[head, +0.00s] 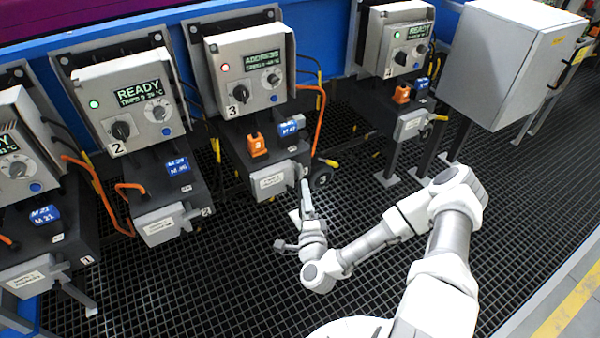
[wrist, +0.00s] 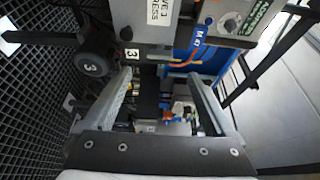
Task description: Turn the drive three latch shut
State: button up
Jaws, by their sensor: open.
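Drive three's control box (head: 248,68) is numbered 3, with a red lamp and a display reading ADDRESS. Below it on the dark housing are an orange piece marked 3 (head: 257,146) and a blue label (head: 289,128). A grey labelled box (head: 270,183) is on its front, and part of it shows at the top of the wrist view (wrist: 150,12). My gripper (head: 305,195) is close in front of that box, at its right end. In the wrist view its two fingers (wrist: 160,75) stand wide apart with nothing held. I cannot make out the latch handle or its angle behind my gripper.
A round dark part marked 3 (wrist: 92,66) is beside the left finger; it also shows in the head view (head: 321,178). An orange cable (head: 319,120) hangs at the right. Drive two (head: 135,100) is at left, a grey cabinet (head: 505,60) at right. The grating (head: 240,270) is clear in front.

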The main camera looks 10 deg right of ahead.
aim_at(300, 173)
jog(key=w, duration=0.3)
jog(key=w+b, duration=0.1)
jog(key=w, duration=0.6)
jog(key=shift+w+d+b, duration=0.35)
jog(key=shift+w+d, duration=0.05)
